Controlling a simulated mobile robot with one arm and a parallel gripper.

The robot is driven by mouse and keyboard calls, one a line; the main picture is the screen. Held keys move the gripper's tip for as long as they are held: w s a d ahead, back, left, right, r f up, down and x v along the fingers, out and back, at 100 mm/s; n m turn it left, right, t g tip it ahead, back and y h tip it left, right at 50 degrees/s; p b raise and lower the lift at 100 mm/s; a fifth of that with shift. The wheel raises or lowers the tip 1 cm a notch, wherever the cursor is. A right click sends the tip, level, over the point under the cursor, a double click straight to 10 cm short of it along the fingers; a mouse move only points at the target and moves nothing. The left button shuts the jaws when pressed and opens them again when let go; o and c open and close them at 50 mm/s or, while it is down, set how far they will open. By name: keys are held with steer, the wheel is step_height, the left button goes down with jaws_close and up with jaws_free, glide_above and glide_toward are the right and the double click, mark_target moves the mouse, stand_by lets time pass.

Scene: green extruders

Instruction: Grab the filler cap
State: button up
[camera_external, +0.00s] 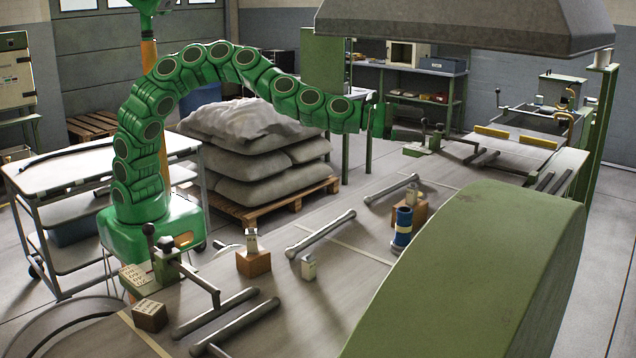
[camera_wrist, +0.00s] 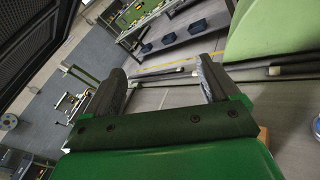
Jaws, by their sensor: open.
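My gripper (camera_external: 382,121) is at the right end of the green arm, raised above the far part of the long bench. In the wrist view my gripper (camera_wrist: 162,76) is open, its two dark fingers wide apart with nothing held between them. I cannot tell for sure which object is the filler cap. Candidates are a small pale metal piece (camera_external: 251,241) on a brown block, another small metal piece (camera_external: 308,267) on the bench, and a blue cylinder (camera_external: 402,226) with a pale band. All are below my gripper and apart from it.
Grey bars (camera_external: 321,234) lie across the bench (camera_external: 340,290). A lever fixture (camera_external: 166,262) stands at the front left, and a large green rounded housing (camera_external: 480,270) at the right. A grey hood (camera_external: 465,28) hangs above. Stacked sacks (camera_external: 255,155) stand on a pallet behind.

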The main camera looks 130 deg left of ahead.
steer(key=s+a+f+n+g+y, duration=0.2)
steer(key=s+a+f+n, duration=0.15)
steer(key=a, duration=0.25)
steer(key=s+a+f+n+g+y, duration=0.1)
steer(key=s+a+f+n+y, duration=0.15)
steer(key=a+f, duration=0.3)
steer(key=s+d+f+n+h, duration=0.1)
steer(key=f, duration=0.3)
steer(key=s+d+f+n+g+h, duration=0.1)
steer(key=d+f, duration=0.1)
steer(key=f, duration=0.2)
steer(key=s+d+f+n+g+h, duration=0.1)
steer(key=d+f, duration=0.1)
steer(key=f, duration=0.3)
steer(key=shift+h, duration=0.25)
steer(key=shift+w+a+f+g, duration=0.2)
steer(key=shift+w+a+g, duration=0.05)
steer(key=shift+a+g, duration=0.05)
steer(key=shift+x, duration=1.75)
steer(key=shift+w+a+f, duration=0.65)
steer(key=shift+a+f, duration=0.1)
steer(key=shift+w+a+f, duration=0.15)
steer(key=shift+w+a, duration=0.25)
